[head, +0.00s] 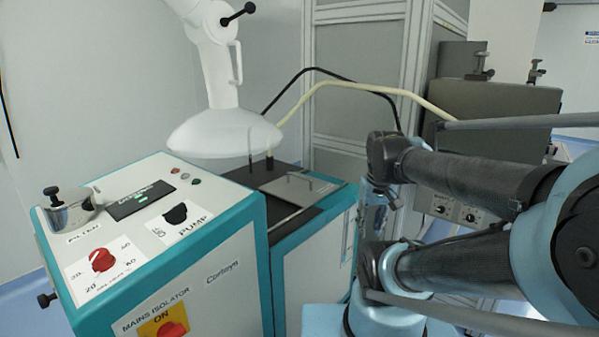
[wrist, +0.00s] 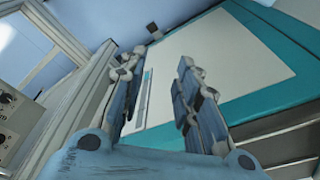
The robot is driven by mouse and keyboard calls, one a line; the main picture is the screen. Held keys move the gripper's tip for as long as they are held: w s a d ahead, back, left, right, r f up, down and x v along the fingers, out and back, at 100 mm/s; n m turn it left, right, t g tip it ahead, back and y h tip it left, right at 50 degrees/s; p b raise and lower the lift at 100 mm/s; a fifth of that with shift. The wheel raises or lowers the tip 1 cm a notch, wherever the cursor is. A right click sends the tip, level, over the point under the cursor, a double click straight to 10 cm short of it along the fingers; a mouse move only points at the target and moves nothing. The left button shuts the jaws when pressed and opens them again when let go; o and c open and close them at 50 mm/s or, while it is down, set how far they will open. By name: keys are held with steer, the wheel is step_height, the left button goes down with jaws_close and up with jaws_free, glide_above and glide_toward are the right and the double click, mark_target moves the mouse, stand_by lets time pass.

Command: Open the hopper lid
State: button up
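The hopper lid (head: 285,190) is a flat grey metal plate with a small upright handle (head: 309,182). It lies flat on the top of the teal and white tank unit (head: 315,255), and looks closed. In the wrist view my gripper (wrist: 158,65) is open, with its two fingers apart and nothing between them. Beyond the fingers is a white panel with a teal border (wrist: 235,60), which looks like the unit's side. In the head view my gripper is largely hidden by my arm, right of the unit. The lid cannot be made out in the wrist view.
The control box (head: 165,235) with knobs stands left of the lid. A white extraction hood (head: 225,135) hangs over the back left of the lid. A black hose (head: 330,73) and a cream hose (head: 365,88) arch behind. A grey machine (head: 500,105) stands at right.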

steer(key=w+a+r+n+g, duration=0.1)
steer(key=w+a+r+n, duration=0.1)
steer(key=w+a+r, duration=0.4)
steer(key=w+a+r+n+g+y, duration=0.1)
steer(key=w+a+r+n, duration=0.15)
steer(key=w+r, duration=0.6)
steer(key=w+a+r+n+g, duration=0.15)
steer(key=w+a+r, duration=0.3)
steer(key=w, duration=0.45)
steer(key=n, duration=0.3)
glide_above(300, 186)
step_height(300, 186, down, 14)
steer(key=shift+w+f, duration=0.1)
jaws_close()
